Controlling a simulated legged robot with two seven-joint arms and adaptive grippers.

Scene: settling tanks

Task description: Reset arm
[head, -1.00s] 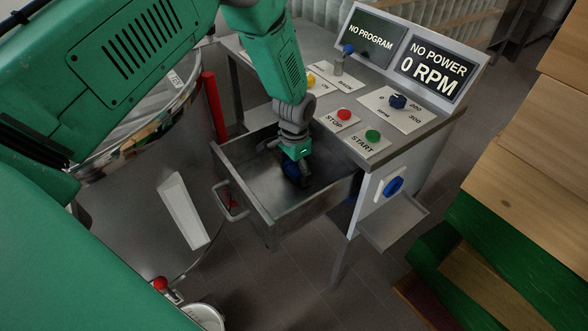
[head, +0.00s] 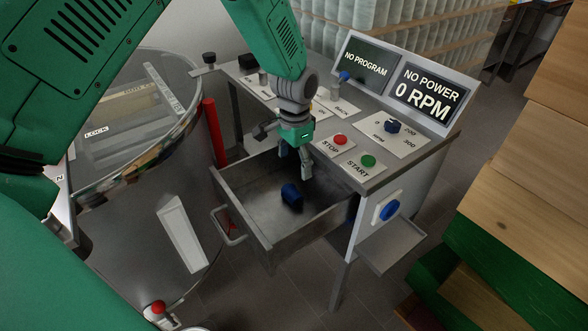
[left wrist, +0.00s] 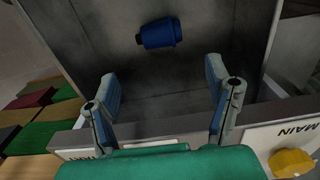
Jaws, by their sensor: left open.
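My left arm (head: 283,40) comes in from the left, and its gripper (head: 305,165) hangs above the open metal drawer (head: 250,233). In the left wrist view the gripper (left wrist: 165,100) is open, its two fingers spread apart with nothing between them. A small blue cylindrical piece (head: 292,194) lies on its side on the drawer floor, below and apart from the fingers. It also shows in the left wrist view (left wrist: 160,34), beyond the fingertips. My right gripper is not in view.
The control panel has a red STOP button (head: 340,139), a green START button (head: 368,160) and screens reading NO PROGRAM (head: 367,62) and NO POWER, 0 RPM (head: 428,94). A large metal tank (head: 130,215) stands left, with a red post (head: 214,130) beside it. Wooden crates (head: 530,190) stand right.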

